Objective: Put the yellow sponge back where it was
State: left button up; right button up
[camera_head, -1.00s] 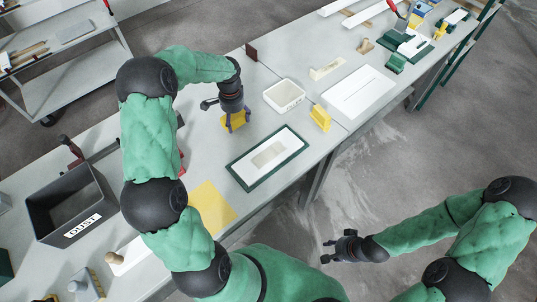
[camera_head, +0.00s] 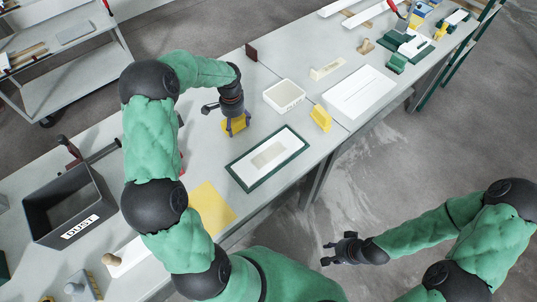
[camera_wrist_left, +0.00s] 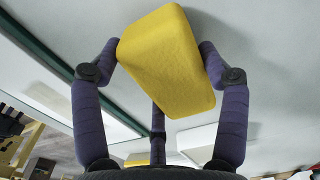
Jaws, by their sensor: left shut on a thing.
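My left gripper (camera_head: 236,128) is shut on a yellow sponge (camera_wrist_left: 168,60), which is gripped between its fingers in the left wrist view. In the head view this sponge (camera_head: 233,126) is low over the grey table, left of the white open box and behind the green-framed board. I cannot tell whether it touches the table. My right gripper (camera_head: 327,252) is empty over the floor, off the table's front side, with its fingers apart.
A white box (camera_head: 284,96), another yellow block (camera_head: 320,118) and a green-framed board (camera_head: 243,172) stand near the left gripper. A yellow sheet (camera_head: 207,203) lies nearer me. A dark DUST bin (camera_head: 103,205) is at the left. A white panel (camera_head: 358,93) lies further right.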

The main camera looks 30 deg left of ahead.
pick_arm(q)
jog(key=shift+f, duration=0.2)
jog(key=o, duration=1.2)
jog(key=shift+r, duration=0.1)
notch_tip(320, 180, up, 12)
jog(key=shift+f, duration=0.1)
